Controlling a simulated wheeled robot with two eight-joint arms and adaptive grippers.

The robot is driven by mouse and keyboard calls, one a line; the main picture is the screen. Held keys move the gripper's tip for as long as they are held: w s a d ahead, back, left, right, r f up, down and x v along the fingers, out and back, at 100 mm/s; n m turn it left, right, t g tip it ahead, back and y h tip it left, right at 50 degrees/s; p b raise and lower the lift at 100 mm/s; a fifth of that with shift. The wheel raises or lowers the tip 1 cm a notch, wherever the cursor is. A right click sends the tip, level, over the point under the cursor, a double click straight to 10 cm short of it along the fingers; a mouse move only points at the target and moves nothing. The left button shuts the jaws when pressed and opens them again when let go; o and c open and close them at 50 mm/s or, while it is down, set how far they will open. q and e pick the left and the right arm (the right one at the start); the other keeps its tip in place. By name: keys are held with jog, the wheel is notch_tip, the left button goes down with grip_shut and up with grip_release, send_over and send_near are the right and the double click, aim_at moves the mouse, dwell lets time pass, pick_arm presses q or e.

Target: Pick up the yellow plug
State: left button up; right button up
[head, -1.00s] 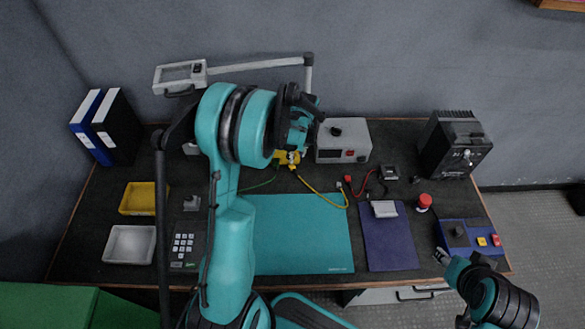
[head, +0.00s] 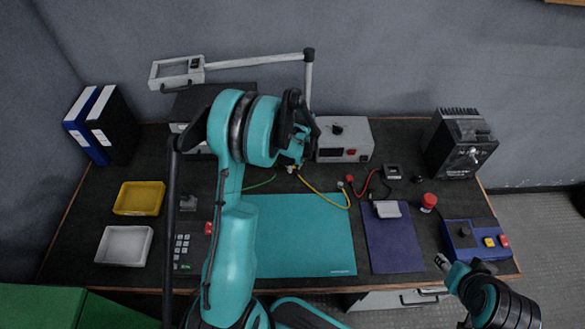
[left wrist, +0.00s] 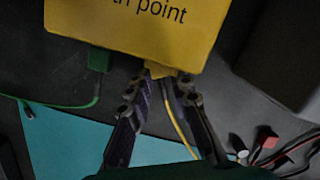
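The yellow plug (left wrist: 163,70) sits at the lower edge of a yellow box (left wrist: 140,22) with black lettering ending in "th point". Its thin yellow cable (left wrist: 178,122) runs down between my fingers. My left gripper (left wrist: 163,82) is open, with one fingertip on each side of the plug; contact is not clear. In the head view the left gripper (head: 294,160) is at the back of the bench and hides most of the box and plug. My right gripper (head: 441,262) is at the bench's front right, too small to read.
A green plug (left wrist: 99,60) with a green cable is close left of the yellow plug. A grey instrument (head: 343,140) stands right of my left gripper. A teal mat (head: 305,235) lies clear in front. Red and black leads (head: 362,183) lie to the right.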

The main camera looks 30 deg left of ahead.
aim_at(294, 171)
pick_arm(q)
jog(key=shift+c, duration=0.6)
jog(key=shift+s+d+r+p, duration=0.15)
jog(key=shift+s+r+p, duration=0.15)
jog(key=shift+r+p, duration=0.2)
notch_tip(294, 171, up, 7)
jog(key=p, duration=0.3)
jog(key=s+d+p, duration=0.1)
jog(key=s+d, duration=0.4)
jog(key=s, duration=0.3)
jog(key=s+d+f+p, duration=0.1)
jog(key=s+d+p, duration=0.1)
jog(key=s+d, duration=0.3)
jog(key=s, duration=0.3)
jog(key=shift+s, duration=0.25)
